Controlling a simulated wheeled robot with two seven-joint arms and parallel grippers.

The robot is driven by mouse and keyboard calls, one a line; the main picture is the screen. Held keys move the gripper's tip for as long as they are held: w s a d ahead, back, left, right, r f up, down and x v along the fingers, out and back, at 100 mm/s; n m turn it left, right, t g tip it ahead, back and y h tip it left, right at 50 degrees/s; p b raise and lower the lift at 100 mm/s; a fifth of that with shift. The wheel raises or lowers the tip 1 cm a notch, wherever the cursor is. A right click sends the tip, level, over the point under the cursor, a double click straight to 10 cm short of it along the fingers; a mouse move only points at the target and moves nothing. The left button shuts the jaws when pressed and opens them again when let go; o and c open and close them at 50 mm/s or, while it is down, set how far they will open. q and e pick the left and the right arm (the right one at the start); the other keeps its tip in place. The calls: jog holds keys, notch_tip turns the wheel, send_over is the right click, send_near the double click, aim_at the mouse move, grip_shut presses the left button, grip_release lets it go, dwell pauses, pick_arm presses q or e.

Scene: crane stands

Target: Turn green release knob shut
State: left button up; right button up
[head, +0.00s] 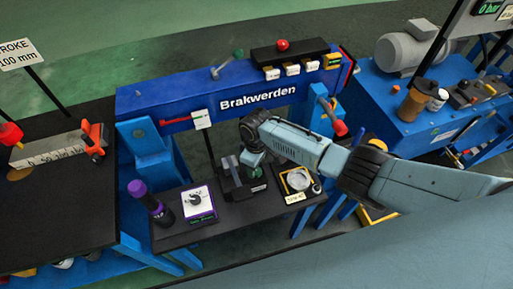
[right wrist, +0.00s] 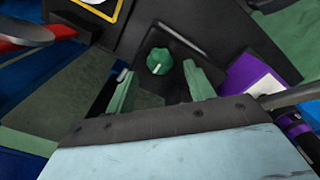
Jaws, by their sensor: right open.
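The green release knob (right wrist: 159,61) shows in the right wrist view, on a dark panel. It is round, and a white mark on it points toward the lower edge of that picture. My right gripper (right wrist: 160,90) is open, with one green finger on each side, just short of the knob in the picture. Nothing is between the fingers, and I cannot tell how far above the panel they are. In the head view my right gripper (head: 254,160) is over the black stand (head: 234,186) on the small shelf and hides the knob. My left gripper is not in view.
A purple-framed dial plate (head: 197,202) and a purple-capped cylinder (head: 146,199) stand left of the stand. A yellow-framed gauge (head: 297,180) sits right of it. The blue "Brakwerden" beam (head: 220,95) rises behind. The dark table (head: 55,210) at left has a ruler block (head: 55,149).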

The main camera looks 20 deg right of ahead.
aim_at(257, 171)
notch_tip(257, 171, up, 10)
jog(key=p, duration=0.2)
dwell(0.5)
